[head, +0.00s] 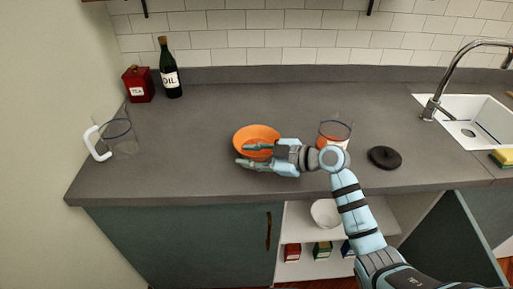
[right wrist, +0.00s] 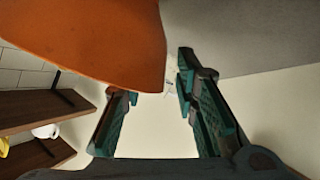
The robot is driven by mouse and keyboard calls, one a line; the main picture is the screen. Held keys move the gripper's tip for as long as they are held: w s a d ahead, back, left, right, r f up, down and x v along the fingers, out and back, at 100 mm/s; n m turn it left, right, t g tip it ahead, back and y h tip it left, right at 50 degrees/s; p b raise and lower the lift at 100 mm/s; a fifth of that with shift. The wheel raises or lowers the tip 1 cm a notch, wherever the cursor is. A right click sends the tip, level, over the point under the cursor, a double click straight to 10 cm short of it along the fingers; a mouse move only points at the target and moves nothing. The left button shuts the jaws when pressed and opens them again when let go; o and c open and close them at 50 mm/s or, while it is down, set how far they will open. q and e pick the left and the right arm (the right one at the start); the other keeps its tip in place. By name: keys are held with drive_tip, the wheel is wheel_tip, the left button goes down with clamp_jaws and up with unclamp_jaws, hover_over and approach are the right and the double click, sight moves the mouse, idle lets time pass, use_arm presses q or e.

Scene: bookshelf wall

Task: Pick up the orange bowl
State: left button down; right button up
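The orange bowl (head: 255,134) stands on the grey counter, near the middle of the head view. My right gripper (head: 247,155) reaches in from the right at the bowl's near side, with its two fingers spread apart. In the right wrist view the bowl (right wrist: 85,40) fills the upper left and covers the tip of the left finger. The right finger's tip shows clear beside the bowl's edge, with a small gap. I cannot tell whether the left finger touches the bowl. My left gripper is in neither view.
A clear glass (head: 334,129) and a dark round lid (head: 384,157) are right of the bowl. A glass jug (head: 120,140), red tea tin (head: 138,84) and oil bottle (head: 171,70) stand left. The sink (head: 470,119) is at right. A white bowl (head: 326,213) sits below the counter.

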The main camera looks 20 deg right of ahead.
drive_tip(key=shift+d, duration=0.15)
clamp_jaws()
wheel_tip(320, 180, up, 20)
drive_tip(key=p, duration=0.2)
